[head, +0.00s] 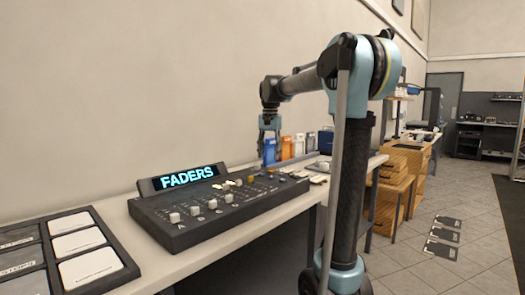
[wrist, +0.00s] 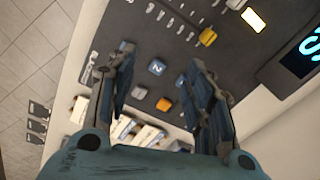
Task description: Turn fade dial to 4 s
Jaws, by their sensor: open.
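A dark control console (head: 215,222) stands on a pale counter along the wall, with a row of grey knobs (head: 192,211) at its front and a lit "FADERS" screen (head: 187,176). My gripper (head: 269,141) hangs above the console's far right end, open with nothing between the fingers. I cannot tell which one is the fade dial.
A dark tray with white and dark cards (head: 82,243) lies on the counter at left. Blue, orange and white boxes (head: 287,147) stand beyond the console. Wooden crates (head: 399,168) stand farther back. The tiled floor at right carries several flat panels (head: 443,235).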

